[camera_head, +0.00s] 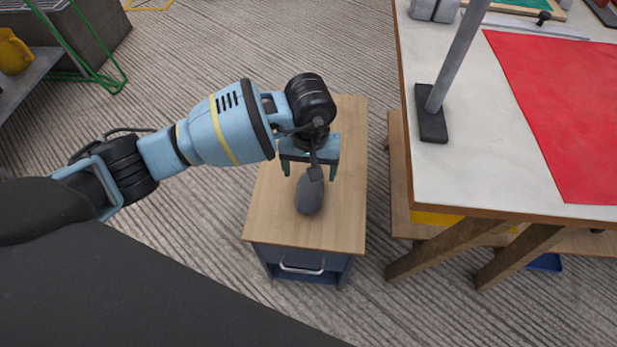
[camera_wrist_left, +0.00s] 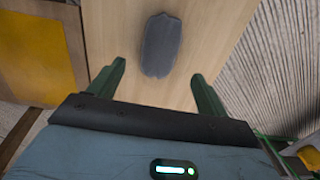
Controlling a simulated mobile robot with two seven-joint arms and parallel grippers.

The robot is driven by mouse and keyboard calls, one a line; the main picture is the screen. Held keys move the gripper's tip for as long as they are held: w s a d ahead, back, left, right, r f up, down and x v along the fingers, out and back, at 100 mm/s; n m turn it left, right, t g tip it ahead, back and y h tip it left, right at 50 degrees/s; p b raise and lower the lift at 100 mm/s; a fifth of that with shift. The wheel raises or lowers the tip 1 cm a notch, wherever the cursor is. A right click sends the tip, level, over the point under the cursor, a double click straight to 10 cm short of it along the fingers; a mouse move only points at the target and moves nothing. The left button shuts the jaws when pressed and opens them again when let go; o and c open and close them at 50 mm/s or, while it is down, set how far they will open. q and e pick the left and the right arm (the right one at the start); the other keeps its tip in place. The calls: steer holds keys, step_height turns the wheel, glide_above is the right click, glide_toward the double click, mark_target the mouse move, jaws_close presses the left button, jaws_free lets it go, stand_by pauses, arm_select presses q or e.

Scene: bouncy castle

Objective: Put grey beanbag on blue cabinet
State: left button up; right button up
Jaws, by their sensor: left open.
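The grey beanbag (camera_head: 309,195) lies on the wooden top of the blue cabinet (camera_head: 342,225), near the middle of its width. It also shows in the left wrist view (camera_wrist_left: 161,45), lying on the bare wood beyond the fingers. My left gripper (camera_head: 310,170) is above the cabinet top, with its green fingers apart and nothing between them. In the left wrist view the open fingers (camera_wrist_left: 160,82) stand either side of the beanbag's near end, with a gap to it. The cabinet's dark blue front with a silver handle shows below the top. My right gripper is not in view.
A white-topped workbench (camera_head: 465,170) with a red sheet (camera_head: 570,110) and a grey post on a dark base (camera_head: 431,115) stands close on the right. A shelf with a yellow jug (camera_head: 13,55) is at the far left. Carpeted floor (camera_head: 200,215) is clear left of the cabinet.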

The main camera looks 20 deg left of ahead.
mark_target(309, 188)
arm_select(q)
steer(key=shift+r+p, duration=0.35)
steer(key=shift+r, duration=1.85)
